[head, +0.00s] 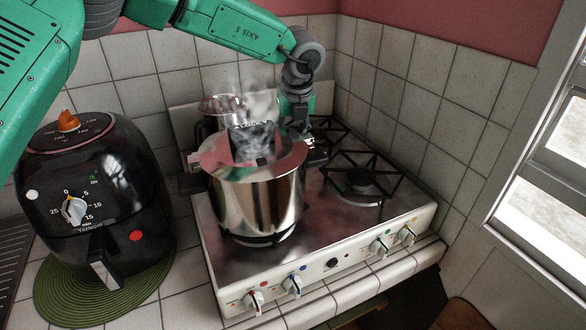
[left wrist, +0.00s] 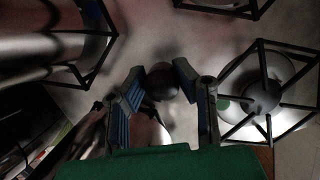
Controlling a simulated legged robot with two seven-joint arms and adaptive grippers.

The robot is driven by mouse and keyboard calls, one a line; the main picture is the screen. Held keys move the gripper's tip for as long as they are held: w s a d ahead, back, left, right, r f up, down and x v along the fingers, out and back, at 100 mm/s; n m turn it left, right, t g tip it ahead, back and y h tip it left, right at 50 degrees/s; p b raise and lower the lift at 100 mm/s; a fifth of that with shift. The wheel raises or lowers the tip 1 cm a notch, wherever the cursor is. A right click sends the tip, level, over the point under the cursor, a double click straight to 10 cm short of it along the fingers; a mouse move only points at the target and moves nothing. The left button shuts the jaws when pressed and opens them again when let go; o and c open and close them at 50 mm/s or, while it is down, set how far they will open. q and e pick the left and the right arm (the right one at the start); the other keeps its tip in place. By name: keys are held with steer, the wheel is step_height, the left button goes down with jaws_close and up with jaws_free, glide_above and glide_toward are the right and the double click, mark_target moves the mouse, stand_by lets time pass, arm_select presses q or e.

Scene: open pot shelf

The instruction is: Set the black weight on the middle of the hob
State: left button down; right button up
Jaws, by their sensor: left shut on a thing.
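The hob (head: 325,240) is a white-edged cooker top with black burner grates. My left gripper (head: 298,122) is above it, behind and right of the steel pot (head: 258,205), pointing down. In the left wrist view my left gripper (left wrist: 158,84) is shut on a dark round thing, which looks like the black weight (left wrist: 163,77). The hob surface (left wrist: 145,30) lies below it, between burner grates. In the head view the weight is not clearly seen, and the pot and steam cover part of the fingers. My right gripper is in neither view.
The lidded steel pot stands on the front left burner, steaming. A second pot (head: 222,104) is behind it. A bare grate (head: 358,183) is at the right. A black air fryer (head: 95,190) stands left on a green mat (head: 52,300). Tiled walls close the back and right.

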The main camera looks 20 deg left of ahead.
mark_target(296, 129)
arm_select(q)
step_height(296, 129, down, 5)
steer(key=shift+f+p, duration=0.1)
steer(key=shift+p, duration=0.2)
step_height(296, 129, down, 3)
steer(key=shift+r, duration=0.1)
steer(key=shift+f, duration=0.45)
steer(key=c, duration=1.3)
jaws_free()
steer(key=shift+f, duration=0.1)
steer(key=shift+p, duration=0.3)
steer(key=b+v, duration=0.1)
steer(key=v, duration=1.1)
steer(key=shift+s, duration=0.1)
